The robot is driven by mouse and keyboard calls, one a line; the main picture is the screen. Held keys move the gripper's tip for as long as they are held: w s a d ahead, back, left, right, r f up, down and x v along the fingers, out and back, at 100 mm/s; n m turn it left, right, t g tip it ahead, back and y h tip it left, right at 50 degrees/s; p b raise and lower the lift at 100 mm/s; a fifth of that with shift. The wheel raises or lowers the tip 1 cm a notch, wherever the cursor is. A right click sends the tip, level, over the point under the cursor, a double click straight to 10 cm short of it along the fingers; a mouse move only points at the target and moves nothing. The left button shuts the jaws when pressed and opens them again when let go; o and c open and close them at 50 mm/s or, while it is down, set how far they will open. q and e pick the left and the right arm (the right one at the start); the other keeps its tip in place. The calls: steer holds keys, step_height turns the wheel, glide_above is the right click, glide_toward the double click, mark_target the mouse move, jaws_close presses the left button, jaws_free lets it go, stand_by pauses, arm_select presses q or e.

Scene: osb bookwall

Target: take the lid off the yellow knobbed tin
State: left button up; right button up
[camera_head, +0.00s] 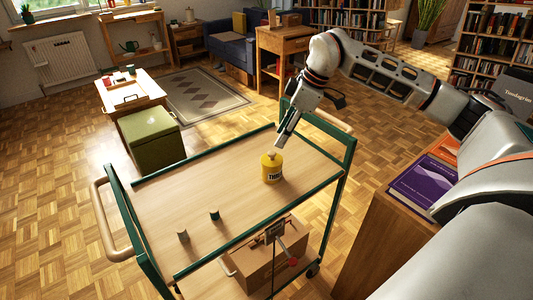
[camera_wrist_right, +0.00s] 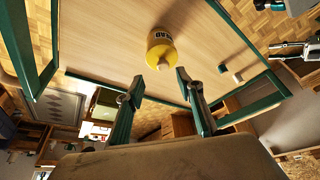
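The yellow tin (camera_head: 272,170) with dark lettering stands upright on the wooden top of the green-framed trolley (camera_head: 185,195). Its pale knob (camera_head: 272,155) is just below the fingertips of my right gripper (camera_head: 278,145), which reaches down from the upper right. In the right wrist view, the tin (camera_wrist_right: 161,50) is beyond the two spread fingers of the right gripper (camera_wrist_right: 157,82), and nothing is held between them. I cannot tell whether a finger touches the knob.
Two small pegs, one green (camera_head: 214,215) and one greyish (camera_head: 183,236), stand on the trolley's near left. A raised green rail edges the top. A cardboard box (camera_head: 262,266) is on the lower shelf. A cabinet with a purple book (camera_head: 425,188) stands right. The top around the tin is clear.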

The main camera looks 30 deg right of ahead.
mark_target(273, 152)
steer(key=shift+a+f, duration=0.35)
steer(key=shift+f, duration=0.55)
steer(key=x, duration=0.5)
steer(key=shift+a, duration=0.1)
steer(key=c, duration=1)
